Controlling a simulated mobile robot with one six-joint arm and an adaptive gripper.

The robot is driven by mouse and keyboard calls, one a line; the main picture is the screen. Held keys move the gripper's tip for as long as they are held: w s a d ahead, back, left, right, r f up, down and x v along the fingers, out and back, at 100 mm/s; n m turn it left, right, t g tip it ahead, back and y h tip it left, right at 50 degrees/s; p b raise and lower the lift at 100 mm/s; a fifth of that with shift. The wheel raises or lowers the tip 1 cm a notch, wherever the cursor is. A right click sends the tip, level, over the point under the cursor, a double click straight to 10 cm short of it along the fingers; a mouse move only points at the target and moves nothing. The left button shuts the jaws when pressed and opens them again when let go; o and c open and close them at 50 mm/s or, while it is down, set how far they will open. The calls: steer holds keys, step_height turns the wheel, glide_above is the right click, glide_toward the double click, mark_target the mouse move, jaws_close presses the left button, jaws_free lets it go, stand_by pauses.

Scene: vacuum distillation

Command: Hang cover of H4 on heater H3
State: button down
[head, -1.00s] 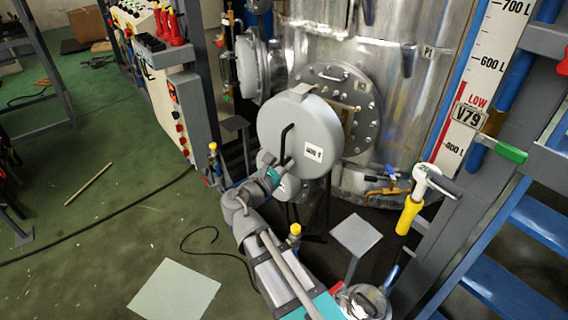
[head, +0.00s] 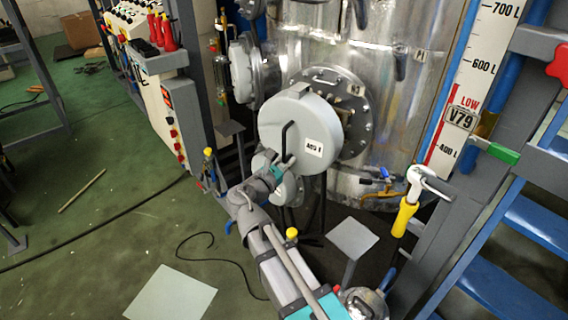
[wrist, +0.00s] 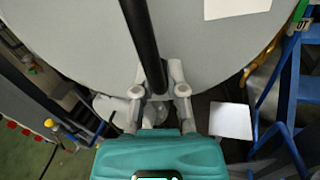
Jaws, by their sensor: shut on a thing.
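A round grey cover (head: 297,125) with a white label and a black handle (head: 284,142) is held up in front of the steel vessel. My gripper (head: 287,161) is shut on the lower end of that black handle; the grip also shows in the wrist view (wrist: 161,88). The cover partly hides the round bolted flange (head: 354,136) on the vessel behind it, and I cannot tell whether they touch. Another grey cover sits on a unit (head: 243,68) at the left side of the vessel. I cannot read which heater is H3 or H4.
A control cabinet (head: 165,110) stands at the left. A yellow-handled valve (head: 405,216), a level scale (head: 473,90) and blue stairs (head: 505,285) are at the right. A small square plate on a stand (head: 352,238) is near the arm.

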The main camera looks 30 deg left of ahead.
steer(key=w+f+b, duration=0.2)
steer(key=w, duration=1)
steer(key=shift+f+b, duration=0.3)
stand_by(1.2)
stand_by(0.5)
steer(key=c, duration=0.6)
jaws_free()
steer(key=shift+s, duration=0.15)
steer(key=s, duration=1.1)
steer(key=shift+s+a, duration=0.1)
steer(key=shift+s, duration=0.25)
